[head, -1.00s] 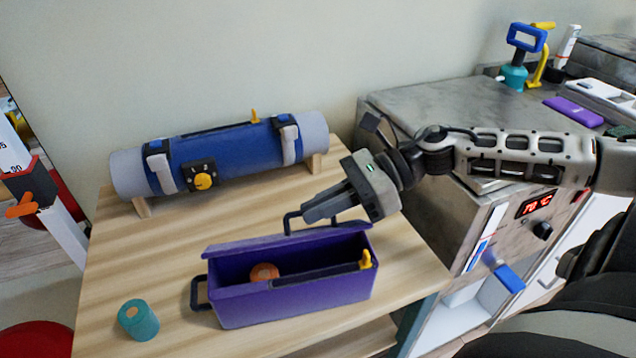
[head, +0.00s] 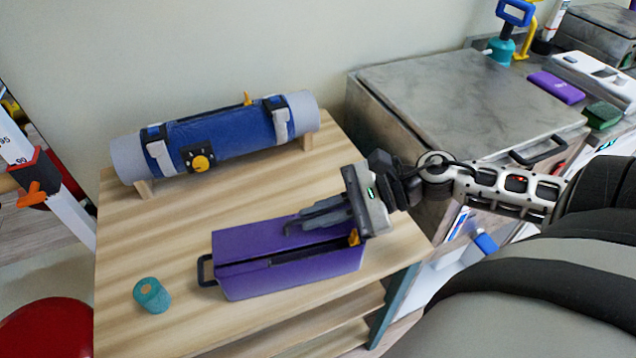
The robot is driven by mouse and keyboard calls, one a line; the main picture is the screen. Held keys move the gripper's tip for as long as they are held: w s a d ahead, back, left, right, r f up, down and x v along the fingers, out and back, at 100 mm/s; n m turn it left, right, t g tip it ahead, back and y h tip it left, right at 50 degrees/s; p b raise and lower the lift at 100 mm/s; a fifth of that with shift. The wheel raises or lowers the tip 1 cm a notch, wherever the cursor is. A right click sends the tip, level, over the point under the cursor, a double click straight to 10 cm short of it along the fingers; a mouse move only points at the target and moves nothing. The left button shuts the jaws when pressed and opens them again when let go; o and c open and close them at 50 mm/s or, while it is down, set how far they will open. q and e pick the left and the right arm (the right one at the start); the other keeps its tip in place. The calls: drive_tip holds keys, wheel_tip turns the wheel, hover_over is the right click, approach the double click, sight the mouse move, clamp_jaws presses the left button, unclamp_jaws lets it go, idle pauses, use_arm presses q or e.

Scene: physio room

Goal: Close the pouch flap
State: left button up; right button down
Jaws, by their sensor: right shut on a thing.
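The purple pouch (head: 295,280) is a long box-shaped case on the wooden table. Its purple flap (head: 255,238) lies nearly flat over the opening, with a narrow dark gap along the front edge. A yellow-orange catch (head: 354,237) shows at the right end of the pouch. My right gripper (head: 312,220) is over the flap's right part, its fingers shut on the flap's handle, which they mostly hide. The inside of the pouch is covered now. My left gripper is not in view.
A blue roll with straps (head: 230,135) rests on wooden supports behind the pouch. A teal cylinder (head: 152,296) stands at the front left of the wooden table (head: 130,230). A grey cabinet (head: 455,100) is at the right.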

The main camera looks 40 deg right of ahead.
drive_tip(key=shift+s+f, duration=0.1)
drive_tip(key=shift+f, duration=0.05)
idle(0.3)
drive_tip(key=c, duration=1.5)
unclamp_jaws()
drive_tip(key=v, duration=1.6)
drive_tip(key=shift+a, duration=0.1)
